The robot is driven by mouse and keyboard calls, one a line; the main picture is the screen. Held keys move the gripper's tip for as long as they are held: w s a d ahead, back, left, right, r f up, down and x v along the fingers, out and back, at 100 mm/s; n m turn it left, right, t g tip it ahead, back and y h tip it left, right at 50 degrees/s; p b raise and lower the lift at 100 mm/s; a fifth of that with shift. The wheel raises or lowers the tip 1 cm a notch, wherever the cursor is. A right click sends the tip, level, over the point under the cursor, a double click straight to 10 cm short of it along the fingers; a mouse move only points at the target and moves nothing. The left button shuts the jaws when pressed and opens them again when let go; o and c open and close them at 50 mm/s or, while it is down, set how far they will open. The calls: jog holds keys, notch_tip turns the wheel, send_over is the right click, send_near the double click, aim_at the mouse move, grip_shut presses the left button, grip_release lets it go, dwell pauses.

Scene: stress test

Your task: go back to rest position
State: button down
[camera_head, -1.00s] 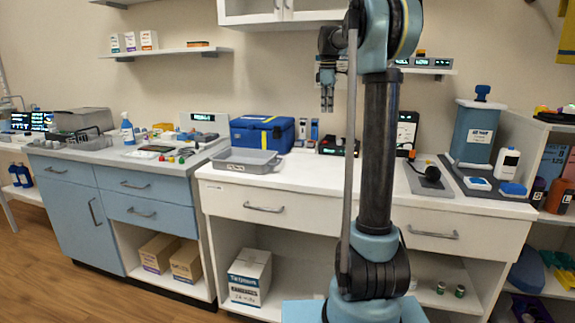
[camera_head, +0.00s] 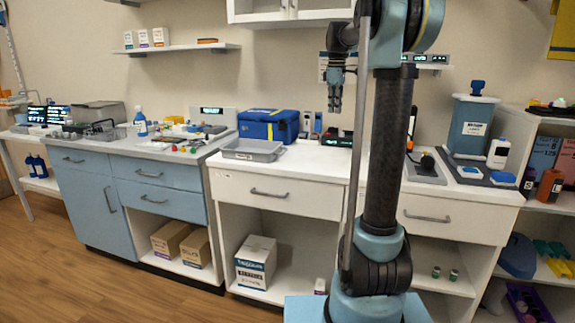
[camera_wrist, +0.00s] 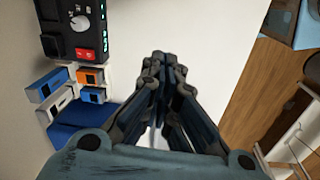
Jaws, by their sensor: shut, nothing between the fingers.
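My gripper (camera_head: 334,106) hangs from my raised, folded arm in the head view, above the white counter and well clear of it. It points down. In the wrist view my gripper (camera_wrist: 160,62) has its fingers together with nothing between them. Beneath it in that view is the bare white counter top (camera_wrist: 205,40).
On the white counter stand a blue case (camera_head: 268,126), a grey tray (camera_head: 252,150), a black device with a dial (camera_wrist: 82,28) and a blue canister (camera_head: 470,125). A blue cabinet (camera_head: 85,205) stands at the left. Open wood floor (camera_head: 110,290) lies at the front left.

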jog(key=s+f+m, duration=0.3)
jog(key=s+f, duration=0.3)
jog(key=s, duration=0.6)
jog(key=s+f+m, duration=0.4)
jog(key=s+f, duration=0.1)
jog(key=s, duration=0.6)
jog(key=s+f+m+t, duration=0.1)
jog(key=s+f+m, duration=0.4)
jog(key=s+f, duration=1.3)
notch_tip(320, 180, down, 2)
jog(key=shift+d+m, duration=0.25)
jog(key=shift+m, duration=0.15)
jog(key=shift+w+f, duration=0.2)
jog(key=shift+w, duration=0.3)
